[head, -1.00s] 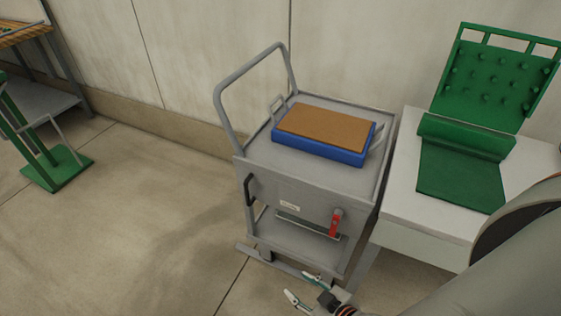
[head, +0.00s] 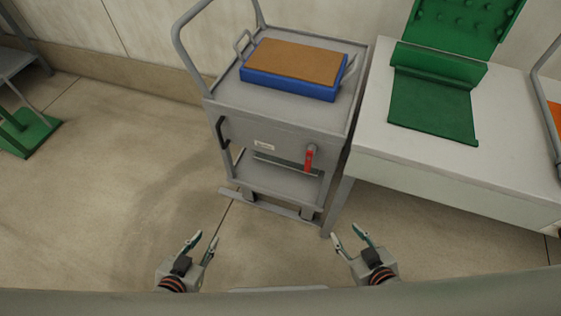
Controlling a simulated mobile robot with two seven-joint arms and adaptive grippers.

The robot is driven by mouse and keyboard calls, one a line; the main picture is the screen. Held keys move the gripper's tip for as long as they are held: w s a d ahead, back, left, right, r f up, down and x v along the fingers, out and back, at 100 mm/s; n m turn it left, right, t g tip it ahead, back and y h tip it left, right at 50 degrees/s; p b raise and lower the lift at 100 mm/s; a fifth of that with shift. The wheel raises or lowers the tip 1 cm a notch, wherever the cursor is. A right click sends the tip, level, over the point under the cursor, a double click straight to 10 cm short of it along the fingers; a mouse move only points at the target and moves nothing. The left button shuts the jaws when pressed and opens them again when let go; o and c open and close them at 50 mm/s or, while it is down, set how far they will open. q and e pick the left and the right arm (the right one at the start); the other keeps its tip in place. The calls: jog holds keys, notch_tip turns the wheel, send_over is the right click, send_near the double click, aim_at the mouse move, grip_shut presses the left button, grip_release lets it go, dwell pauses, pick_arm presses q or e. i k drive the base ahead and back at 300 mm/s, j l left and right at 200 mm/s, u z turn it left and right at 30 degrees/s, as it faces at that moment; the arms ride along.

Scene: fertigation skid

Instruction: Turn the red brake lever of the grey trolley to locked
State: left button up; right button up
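The grey trolley (head: 285,122) stands in the middle of the head view, with its front panel facing me. Its red brake lever (head: 308,160) is at the right of that panel and hangs downward from a grey pivot. A small white label (head: 264,146) sits left of it; its text is too small to read. My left gripper (head: 203,241) is open and empty, in front of the trolley and low in the view. My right gripper (head: 349,236) is open and empty, below and to the right of the lever. Both are apart from the trolley.
A blue tray with a brown top (head: 290,84) sits on the trolley. A white table (head: 450,165) with a green mat (head: 432,106) stands close on the right. A green stand (head: 30,136) is at far left. The floor in front is clear.

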aim_at(311, 148)
jog(key=k+l+z, duration=0.2)
jog(key=k+z, duration=0.15)
jog(key=k+l+z, duration=0.3)
jog(key=k, duration=0.15)
